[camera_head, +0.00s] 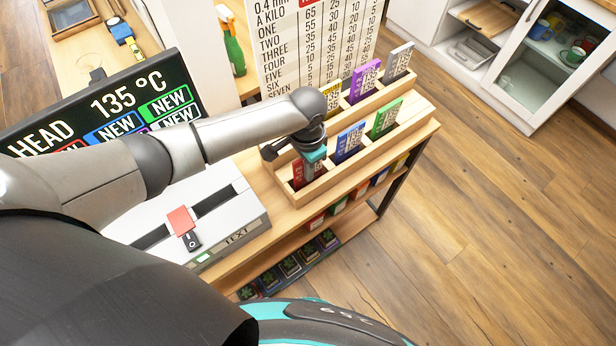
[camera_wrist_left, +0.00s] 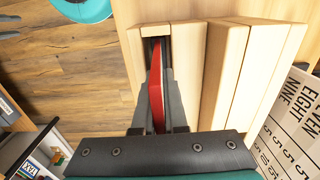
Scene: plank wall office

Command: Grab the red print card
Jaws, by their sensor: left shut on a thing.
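The red print card (camera_head: 297,174) stands in the front left slot of the wooden card rack (camera_head: 330,178). My left gripper (camera_head: 310,170) is over that slot, pointing down. In the left wrist view the red card (camera_wrist_left: 156,100) is seen edge-on between the two dark fingers (camera_wrist_left: 158,95), and the gripper is shut on it. The card's lower end is still within the slot, as far as the view shows. My arm and gripper cover part of the card in the head view. My right gripper is not in view.
Blue (camera_head: 350,141) and green (camera_head: 385,119) cards stand to the right in the front row. Yellow, purple (camera_head: 364,80) and grey (camera_head: 398,61) cards stand behind. A white machine with a red slider (camera_head: 181,220) is at left. A tall printed chart (camera_head: 320,45) stands behind the rack.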

